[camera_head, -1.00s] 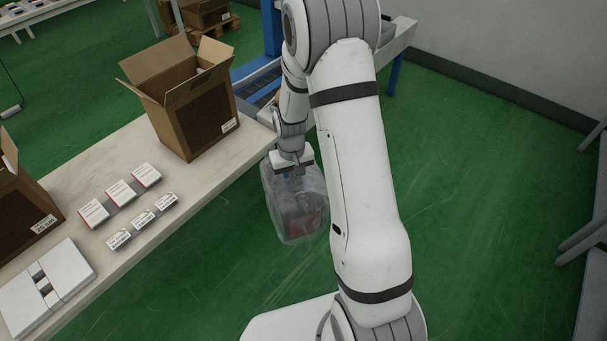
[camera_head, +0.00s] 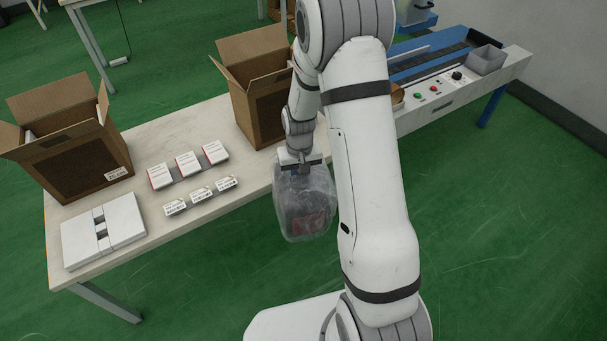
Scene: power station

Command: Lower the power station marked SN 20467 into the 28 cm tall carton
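My gripper (camera_head: 300,160) points down and is shut on the top of the power station (camera_head: 305,210). The power station is a dark body with a red patch, wrapped in a clear plastic bag. It hangs upright beside the table's front edge, over the green floor. Its serial mark cannot be read. One open carton (camera_head: 75,160) stands on the left of the table, with a small label too small to read for sure. Another open carton (camera_head: 255,115) stands behind my arm, which hides its right side; no label shows on it now.
Red-and-white boxes (camera_head: 188,163) and small labelled boxes (camera_head: 201,194) lie in rows on the table (camera_head: 165,225). A white flat pack (camera_head: 103,232) lies at the table's front left. A conveyor (camera_head: 440,60) with buttons and a grey bin (camera_head: 487,60) stands at the right.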

